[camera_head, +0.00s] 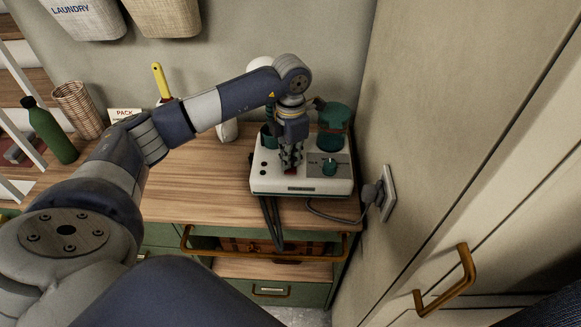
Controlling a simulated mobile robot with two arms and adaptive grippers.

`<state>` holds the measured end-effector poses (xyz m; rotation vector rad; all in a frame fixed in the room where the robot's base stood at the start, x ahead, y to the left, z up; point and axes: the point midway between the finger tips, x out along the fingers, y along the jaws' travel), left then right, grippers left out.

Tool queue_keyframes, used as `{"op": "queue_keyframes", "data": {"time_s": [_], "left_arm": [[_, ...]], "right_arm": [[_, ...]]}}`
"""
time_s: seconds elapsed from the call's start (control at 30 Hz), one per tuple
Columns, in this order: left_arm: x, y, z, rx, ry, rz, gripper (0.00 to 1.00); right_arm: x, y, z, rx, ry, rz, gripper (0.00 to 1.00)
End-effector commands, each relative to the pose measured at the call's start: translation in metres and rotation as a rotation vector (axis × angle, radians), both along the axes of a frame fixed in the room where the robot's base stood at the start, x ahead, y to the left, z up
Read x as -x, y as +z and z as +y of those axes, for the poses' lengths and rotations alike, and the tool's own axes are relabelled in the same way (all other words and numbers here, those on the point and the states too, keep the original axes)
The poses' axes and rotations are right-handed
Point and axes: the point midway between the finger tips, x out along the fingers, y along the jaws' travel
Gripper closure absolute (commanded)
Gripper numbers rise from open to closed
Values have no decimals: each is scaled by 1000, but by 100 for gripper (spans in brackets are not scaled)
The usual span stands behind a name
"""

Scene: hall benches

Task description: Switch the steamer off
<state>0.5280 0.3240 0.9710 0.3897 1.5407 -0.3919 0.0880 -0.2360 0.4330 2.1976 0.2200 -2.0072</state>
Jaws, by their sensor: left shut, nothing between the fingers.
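The steamer (268,181) is a white box with a grey panel, a green knob and a green see-through tank on top. It stands on the wooden cabinet top near the right wall. My left gripper (290,170) points down over the front part of the steamer, its fingers shut and empty. The fingertips are at or just above a small red part on the steamer's top, which they mostly cover. I cannot tell whether they touch it. My right gripper is not in view.
A grey plug (371,192) sits in a wall socket at the right, its cord running to the steamer. A green bottle (50,132) and a wicker basket (78,110) stand at the left. A brass door handle (462,278) juts out at lower right.

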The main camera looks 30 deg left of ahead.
Motion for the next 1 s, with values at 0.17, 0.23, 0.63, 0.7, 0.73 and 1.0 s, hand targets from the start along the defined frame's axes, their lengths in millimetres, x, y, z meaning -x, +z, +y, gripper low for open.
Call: {"op": "queue_keyframes", "data": {"time_s": [0.17, 0.23, 0.63, 0.7, 0.73, 1.0], "left_arm": [[-1, 19, 0, 1, 1, -3, 100], [-1, 25, 0, 0, 1, -4, 100], [-1, 57, 1, 0, 1, -4, 100], [-1, 62, 1, 0, 1, -4, 100], [-1, 63, 1, 0, 1, -4, 100], [-1, 63, 0, 0, 1, -4, 100]], "right_arm": [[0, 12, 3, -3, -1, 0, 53], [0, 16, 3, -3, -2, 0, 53], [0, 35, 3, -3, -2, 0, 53], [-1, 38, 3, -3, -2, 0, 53], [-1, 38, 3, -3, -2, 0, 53], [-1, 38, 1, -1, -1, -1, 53]]}}
